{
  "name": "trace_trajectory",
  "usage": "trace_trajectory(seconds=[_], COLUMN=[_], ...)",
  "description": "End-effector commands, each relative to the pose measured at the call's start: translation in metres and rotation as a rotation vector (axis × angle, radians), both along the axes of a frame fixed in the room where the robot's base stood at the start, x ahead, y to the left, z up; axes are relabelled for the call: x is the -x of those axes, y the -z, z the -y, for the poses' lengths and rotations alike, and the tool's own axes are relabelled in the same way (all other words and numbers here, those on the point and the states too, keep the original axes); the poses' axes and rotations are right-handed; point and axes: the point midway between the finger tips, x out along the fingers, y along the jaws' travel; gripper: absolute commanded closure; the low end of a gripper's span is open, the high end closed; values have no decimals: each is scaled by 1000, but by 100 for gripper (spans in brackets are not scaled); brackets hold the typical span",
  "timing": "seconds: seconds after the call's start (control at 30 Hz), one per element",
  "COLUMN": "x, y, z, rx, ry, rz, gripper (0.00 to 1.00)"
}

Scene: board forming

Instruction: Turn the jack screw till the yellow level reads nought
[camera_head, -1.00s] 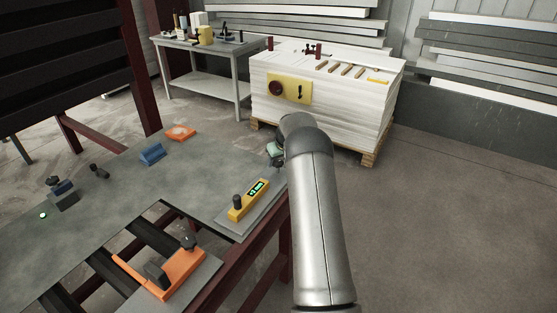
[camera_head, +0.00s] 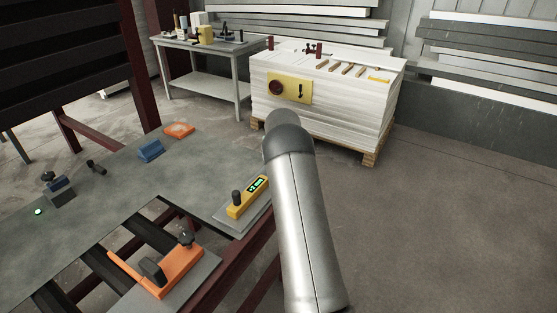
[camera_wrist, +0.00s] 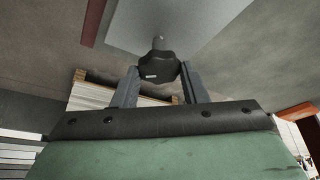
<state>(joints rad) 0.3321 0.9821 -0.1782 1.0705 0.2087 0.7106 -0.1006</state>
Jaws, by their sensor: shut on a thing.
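The yellow level (camera_head: 247,198) lies on a pale plate at the right edge of the grey board (camera_head: 120,185). Its small display is lit green, but the figures are too small to read for sure. My gripper is hidden behind my arm in the head view. In the wrist view my gripper (camera_wrist: 159,84) is shut on a black knob (camera_wrist: 157,70), one finger on each side.
An orange clamp (camera_head: 178,272) sits at the near edge, beside a gap in the board. A blue block (camera_head: 151,149) and an orange piece (camera_head: 179,129) lie farther back. A pallet stack (camera_head: 340,105) stands behind my arm. The floor at right is clear.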

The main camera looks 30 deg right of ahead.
Motion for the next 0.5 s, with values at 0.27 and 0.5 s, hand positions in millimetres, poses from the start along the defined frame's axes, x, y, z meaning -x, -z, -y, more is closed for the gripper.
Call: trace_trajectory(seconds=[0.27, 0.5], x=[-2, -3], y=[0, -1], z=[-3, -3], rx=[4, 4], ry=[259, 488], rz=[1, 1], gripper=[84, 84])
